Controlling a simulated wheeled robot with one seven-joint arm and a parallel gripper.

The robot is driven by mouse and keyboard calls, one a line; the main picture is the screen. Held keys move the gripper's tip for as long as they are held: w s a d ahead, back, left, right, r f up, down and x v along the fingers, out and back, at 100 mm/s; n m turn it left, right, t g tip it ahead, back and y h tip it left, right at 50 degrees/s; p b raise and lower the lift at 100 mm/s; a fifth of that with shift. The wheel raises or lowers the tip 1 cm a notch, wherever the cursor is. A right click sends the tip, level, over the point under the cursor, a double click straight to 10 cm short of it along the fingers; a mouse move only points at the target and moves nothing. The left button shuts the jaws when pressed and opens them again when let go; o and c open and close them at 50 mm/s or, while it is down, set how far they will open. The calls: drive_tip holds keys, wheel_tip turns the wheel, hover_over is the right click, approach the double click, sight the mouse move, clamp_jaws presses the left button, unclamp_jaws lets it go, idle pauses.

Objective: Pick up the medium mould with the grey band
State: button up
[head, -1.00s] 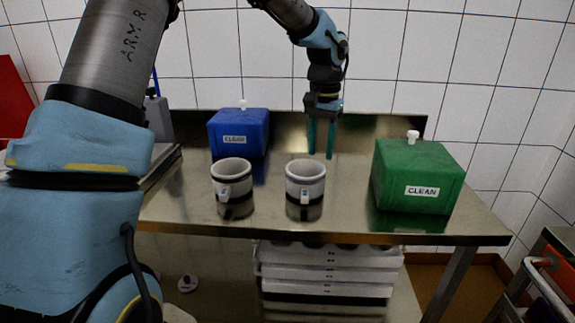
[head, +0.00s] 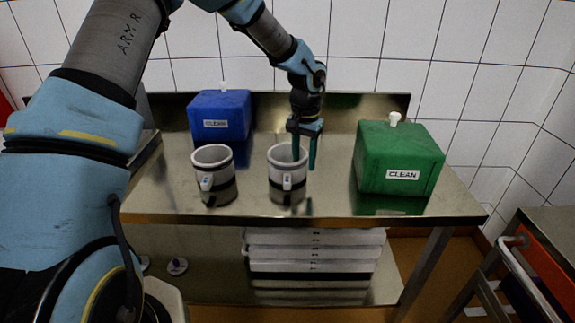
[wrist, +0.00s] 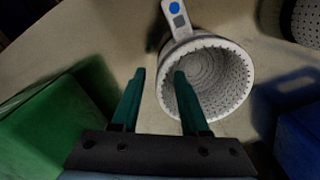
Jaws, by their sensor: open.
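Two pale, cup-like moulds with side tags stand upright on the steel table: a right mould (head: 287,171) and a left mould (head: 212,167). I cannot clearly tell a grey band on either. In the wrist view the near mould (wrist: 237,91) has a perforated inside and a tag with a blue dot and a grey square. My gripper (head: 304,160) is open at the right mould's right rim. In the wrist view my gripper (wrist: 160,74) has one finger over the mould's opening and the other outside its wall. Nothing is held.
A green box (head: 385,165) marked CLEAN stands right of the moulds, and a blue box (head: 218,118) marked CLEAN stands behind the left one. The steel table (head: 330,203) is clear along its front. White trays (head: 315,253) are stacked below.

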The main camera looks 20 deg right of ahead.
drive_tip(key=shift+f, duration=0.4)
drive_tip(key=shift+c, duration=0.2)
clamp_jaws()
idle(1.0)
